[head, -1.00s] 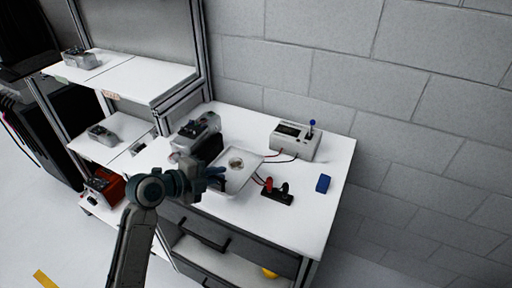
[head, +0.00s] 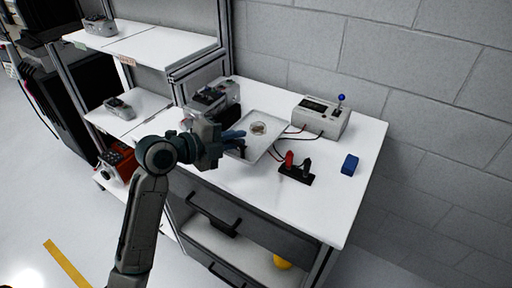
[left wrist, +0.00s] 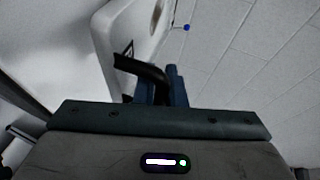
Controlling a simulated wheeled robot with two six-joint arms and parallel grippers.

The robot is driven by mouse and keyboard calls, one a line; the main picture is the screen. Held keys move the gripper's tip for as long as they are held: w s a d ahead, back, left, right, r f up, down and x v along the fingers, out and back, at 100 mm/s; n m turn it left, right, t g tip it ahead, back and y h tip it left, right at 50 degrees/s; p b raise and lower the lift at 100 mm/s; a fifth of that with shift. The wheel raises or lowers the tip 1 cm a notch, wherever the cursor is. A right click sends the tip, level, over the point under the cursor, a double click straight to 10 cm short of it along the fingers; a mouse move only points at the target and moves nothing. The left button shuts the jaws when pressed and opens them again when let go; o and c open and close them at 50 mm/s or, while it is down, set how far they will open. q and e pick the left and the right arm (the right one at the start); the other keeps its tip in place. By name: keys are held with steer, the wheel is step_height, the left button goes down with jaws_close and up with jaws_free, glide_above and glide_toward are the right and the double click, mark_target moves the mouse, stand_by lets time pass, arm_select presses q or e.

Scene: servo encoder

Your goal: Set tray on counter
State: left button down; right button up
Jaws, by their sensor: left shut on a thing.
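A light tray (head: 270,126) with a small round item in it is over the white counter (head: 330,196) in the head view. My left gripper (head: 236,138) is shut on the tray's near left edge. The left wrist view shows the tray (left wrist: 105,45) tilted beyond the blue fingers (left wrist: 165,88), with a dark curved piece beside them. I cannot tell whether the tray's underside touches the counter. My right gripper is not in view.
A grey meter box (head: 321,116) stands behind the tray, with wires running toward it. A terminal block with red and black posts (head: 297,170) and a blue block (head: 350,164) lie at right. A grey device (head: 213,97) stands at left. The counter's front right is clear.

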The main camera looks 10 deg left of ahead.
arm_select(q)
step_height(320, 180, down, 9)
steer(key=shift+r+p, duration=0.15)
steer(key=shift+p, duration=0.55)
steer(key=c, duration=1.5)
jaws_free()
steer(key=shift+s+a, duration=0.35)
steer(key=shift+a, duration=0.05)
steer(key=b+v, duration=0.3)
steer(key=v, duration=0.8)
steer(key=shift+r, duration=0.2)
steer(key=shift+d, duration=0.15)
